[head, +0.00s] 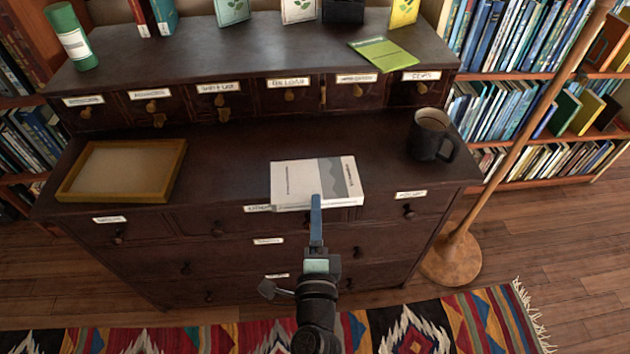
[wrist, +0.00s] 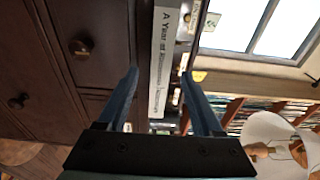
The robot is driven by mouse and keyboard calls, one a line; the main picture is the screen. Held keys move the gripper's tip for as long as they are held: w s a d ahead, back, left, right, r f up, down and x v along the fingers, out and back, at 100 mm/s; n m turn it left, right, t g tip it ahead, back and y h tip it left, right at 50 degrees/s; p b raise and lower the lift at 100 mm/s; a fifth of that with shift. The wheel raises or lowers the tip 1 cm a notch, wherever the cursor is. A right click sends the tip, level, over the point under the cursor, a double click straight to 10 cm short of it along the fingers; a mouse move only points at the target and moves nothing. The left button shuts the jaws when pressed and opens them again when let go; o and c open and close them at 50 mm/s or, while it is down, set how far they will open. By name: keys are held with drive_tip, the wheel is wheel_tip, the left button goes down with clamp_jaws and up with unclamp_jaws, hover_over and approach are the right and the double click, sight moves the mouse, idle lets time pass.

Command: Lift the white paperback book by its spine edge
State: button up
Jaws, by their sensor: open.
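The white paperback book (head: 300,180) lies flat at the front edge of the dark dresser's lower top, with a grey picture on its right part. In the wrist view its white spine (wrist: 160,60) carries dark lettering and shows between the fingers. My gripper (head: 316,200) is in front of the book's front edge in the head view. In the wrist view my gripper (wrist: 158,85) is open, its two blue fingers on either side of the spine's line. Whether a finger touches the book I cannot tell.
A wooden tray (head: 172,185) stands to the left and a black mug (head: 432,135) to the right on the dresser (head: 230,160). A green booklet (head: 384,54) lies on the upper shelf. A wooden pole (head: 455,252) stands at the right. The top is clear beside the book.

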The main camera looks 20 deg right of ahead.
sight(315, 183)
drive_tip(key=shift+x, duration=1.8)
clamp_jaws()
drive_tip(key=shift+r, duration=0.1)
